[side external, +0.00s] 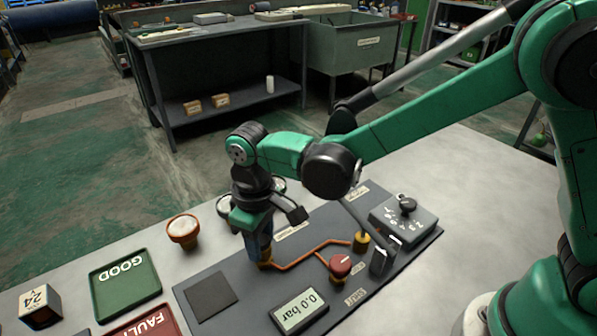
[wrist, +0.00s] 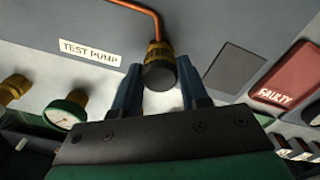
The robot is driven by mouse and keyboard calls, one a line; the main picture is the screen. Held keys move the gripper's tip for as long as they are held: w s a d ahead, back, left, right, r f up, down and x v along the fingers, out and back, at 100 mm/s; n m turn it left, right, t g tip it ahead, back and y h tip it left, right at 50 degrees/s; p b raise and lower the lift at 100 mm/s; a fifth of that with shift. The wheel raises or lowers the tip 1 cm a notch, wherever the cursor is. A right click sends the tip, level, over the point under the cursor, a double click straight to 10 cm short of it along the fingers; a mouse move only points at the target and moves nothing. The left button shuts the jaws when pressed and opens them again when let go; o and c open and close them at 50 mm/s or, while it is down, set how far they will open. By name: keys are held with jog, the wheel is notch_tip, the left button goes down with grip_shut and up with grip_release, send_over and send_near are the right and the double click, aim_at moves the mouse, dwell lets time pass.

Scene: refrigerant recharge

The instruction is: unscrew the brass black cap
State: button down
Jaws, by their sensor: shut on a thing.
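The brass black cap (wrist: 158,76) sits on a brass fitting at the end of a copper pipe (wrist: 150,14) in the wrist view. Its dark round end faces the camera. My gripper (wrist: 158,74) has one blue finger on each side of the cap and is shut on it. In the side view my gripper (side external: 262,258) points down at the left end of the copper pipe (side external: 300,258) on the dark panel. There the fingers hide most of the cap, and only some brass shows at their tips.
The panel bears a red knob (side external: 341,264), a display (side external: 298,311) reading 0.0 bar and a selector dial (side external: 404,207). A green GOOD tray (side external: 125,285) and a red FAULTY tray (side external: 145,324) lie left. An orange-rimmed round piece (side external: 183,231) stands behind them.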

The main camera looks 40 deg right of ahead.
jog(key=shift+n, duration=1.7)
jog(key=n, duration=0.3)
jog(key=shift+n, duration=0.3)
